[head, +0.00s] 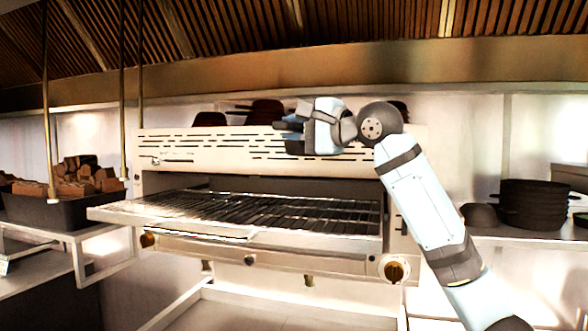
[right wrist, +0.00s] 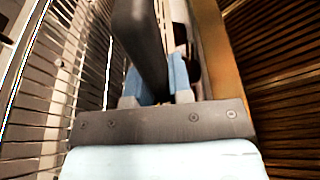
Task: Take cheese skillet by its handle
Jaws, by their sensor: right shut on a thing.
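My right gripper (head: 288,131) is in front of the top of the grill in the head view, its fingers pointing left. In the right wrist view the blue fingers (right wrist: 158,88) are shut on a dark, thick handle (right wrist: 143,40), which I take as the cheese skillet's handle. The skillet's pan and any cheese in it cannot be made out. Dark pans stand on top of the grill, one (head: 209,119) at the left and one (head: 266,112) just behind the gripper; I cannot tell which belongs to the handle. My left gripper is not in view.
The grill (head: 160,150) has a slotted top front and a wire rack (head: 250,215) slid out below. A dark bin (head: 65,210) of brown blocks stands at left. Stacked dark pans (head: 532,205) stand on the right shelf. Hanging rods (head: 47,120) are at left.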

